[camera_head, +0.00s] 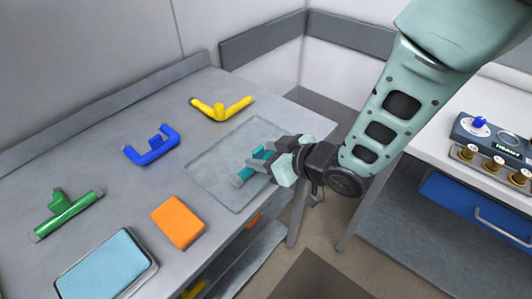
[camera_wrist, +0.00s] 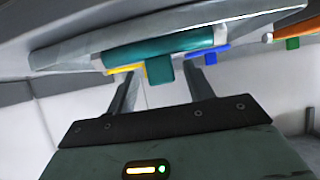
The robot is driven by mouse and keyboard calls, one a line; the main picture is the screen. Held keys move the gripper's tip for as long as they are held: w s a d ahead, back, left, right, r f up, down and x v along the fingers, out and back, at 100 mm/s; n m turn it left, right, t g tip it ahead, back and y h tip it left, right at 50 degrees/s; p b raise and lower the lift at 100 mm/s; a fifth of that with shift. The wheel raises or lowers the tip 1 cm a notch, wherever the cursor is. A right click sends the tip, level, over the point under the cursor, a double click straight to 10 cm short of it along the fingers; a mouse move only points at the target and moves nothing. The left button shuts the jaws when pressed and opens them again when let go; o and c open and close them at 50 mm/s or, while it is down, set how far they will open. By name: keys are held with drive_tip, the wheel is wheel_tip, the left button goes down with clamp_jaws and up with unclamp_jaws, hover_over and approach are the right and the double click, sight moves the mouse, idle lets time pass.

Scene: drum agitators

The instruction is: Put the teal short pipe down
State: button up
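The teal short pipe (camera_head: 246,175) lies over the pale grey tray (camera_head: 210,180) near the table's right edge. In the wrist view the teal pipe (camera_wrist: 160,47) runs crosswise against the tray surface, with its short stub toward my gripper. My gripper (camera_head: 268,163) comes in low from the right beside the pipe. In the wrist view the fingers of my gripper (camera_wrist: 163,82) stand apart, with gaps visible on both sides of the stub. The gripper looks open. The far finger partly hides the pipe in the head view.
On the table are a yellow bent pipe (camera_head: 221,108), a blue pipe (camera_head: 152,146), a green pipe (camera_head: 67,212), an orange block (camera_head: 178,221) and a light blue pad (camera_head: 105,267). A control panel (camera_head: 492,145) stands on the right-hand bench. A floor gap separates the two benches.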

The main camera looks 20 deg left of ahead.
drive_tip(key=shift+r, duration=0.1)
drive_tip(key=b+v, duration=0.2)
drive_tip(key=v, duration=1)
drive_tip(key=shift+d, duration=0.15)
drive_tip(key=d+m+h, duration=0.3)
drive_tip(key=d+h, duration=0.3)
drive_tip(key=d, duration=0.3)
drive_tip(key=s+d+r+m+g+h, duration=0.1)
drive_tip(key=s+d+g+h, duration=0.1)
drive_tip(key=s+d, duration=0.2)
drive_tip(key=s+d+r+m+g+h, duration=0.1)
drive_tip(key=s+d, duration=0.3)
drive_tip(key=s, duration=0.4)
drive_tip(key=shift+s+d+r+m+g+h, duration=0.25)
drive_tip(key=shift+s+r+m+g+h, duration=0.15)
drive_tip(key=shift+r+g+h, duration=0.45)
